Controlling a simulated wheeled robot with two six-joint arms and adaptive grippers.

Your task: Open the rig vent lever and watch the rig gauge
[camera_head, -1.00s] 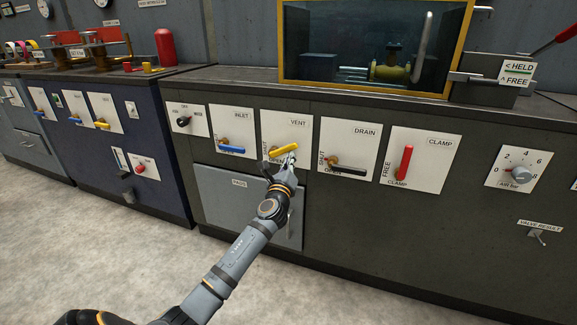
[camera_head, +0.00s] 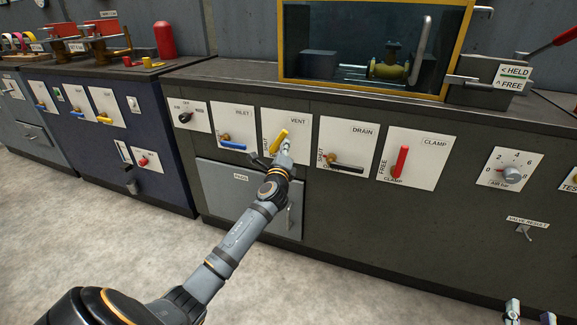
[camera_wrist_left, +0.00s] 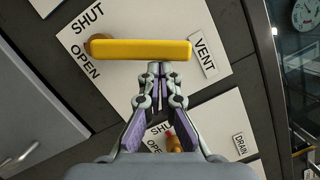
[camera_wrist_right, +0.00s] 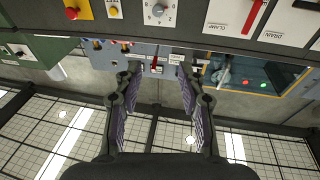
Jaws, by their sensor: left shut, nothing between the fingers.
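The yellow vent lever (camera_head: 278,141) is on the white VENT plate (camera_head: 301,133) and slants up to the right. In the left wrist view the lever (camera_wrist_left: 140,49) lies across the picture, with SHUT and OPEN printed near its pivot end. My left gripper (camera_head: 286,147) is shut and empty at the lever; in its wrist view the fingertips (camera_wrist_left: 161,70) meet the lever's lower edge, and I cannot tell if they touch. A round white dial (camera_wrist_left: 306,14) shows there; its reading is unclear. My right gripper (camera_wrist_right: 155,75) is open and empty, away from the panel.
The INLET plate with a blue lever (camera_head: 232,146) is left of the vent, the DRAIN plate with a black lever (camera_head: 346,167) right. The red clamp lever (camera_head: 401,161) stands upright further right. A yellow-framed tank (camera_head: 360,45) sits above. Floor in front is clear.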

